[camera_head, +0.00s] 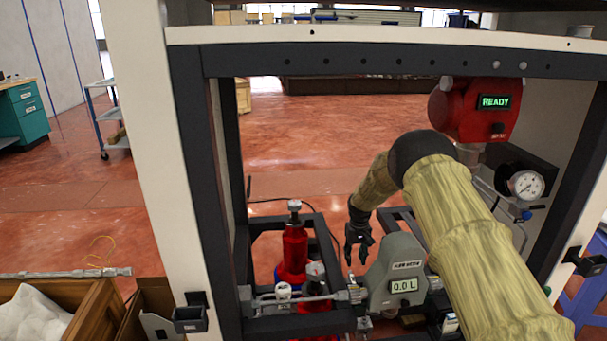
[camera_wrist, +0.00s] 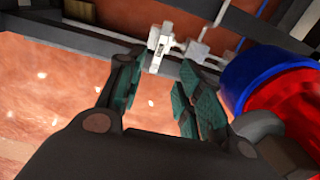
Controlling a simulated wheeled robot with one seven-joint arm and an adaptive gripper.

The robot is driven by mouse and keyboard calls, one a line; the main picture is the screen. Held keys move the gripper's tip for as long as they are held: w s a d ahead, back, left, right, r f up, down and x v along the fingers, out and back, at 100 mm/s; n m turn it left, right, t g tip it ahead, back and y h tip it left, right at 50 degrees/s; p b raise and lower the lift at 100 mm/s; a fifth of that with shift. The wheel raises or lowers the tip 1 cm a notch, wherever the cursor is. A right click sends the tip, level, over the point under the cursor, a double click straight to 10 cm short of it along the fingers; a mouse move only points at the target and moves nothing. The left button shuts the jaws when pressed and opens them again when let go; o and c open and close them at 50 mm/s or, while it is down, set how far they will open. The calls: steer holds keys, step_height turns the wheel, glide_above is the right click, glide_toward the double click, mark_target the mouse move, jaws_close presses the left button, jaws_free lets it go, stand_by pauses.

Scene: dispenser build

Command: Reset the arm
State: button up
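My gripper (camera_head: 359,243) hangs inside the dark frame, between the red bottles and the grey flow meter. My arm, in a yellowish sleeve, reaches in from the lower right. In the wrist view my gripper (camera_wrist: 158,92) has its two green-padded fingers apart with nothing between them. A white fitting (camera_wrist: 160,45) lies beyond the fingertips. The flow meter (camera_head: 391,268) reads "0.0 L". A red unit (camera_head: 470,112) at the upper right shows "READY".
Two red bottles (camera_head: 294,245) stand left of my gripper; a blue and red cylinder (camera_wrist: 272,80) is close on the right in the wrist view. A pressure gauge (camera_head: 526,185) is at the right. Frame posts (camera_head: 205,200) bound the space. A wooden crate (camera_head: 95,310) sits lower left.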

mark_target(352, 279)
step_height(352, 279, down, 10)
steer(key=shift+f, duration=0.1)
stand_by(0.4)
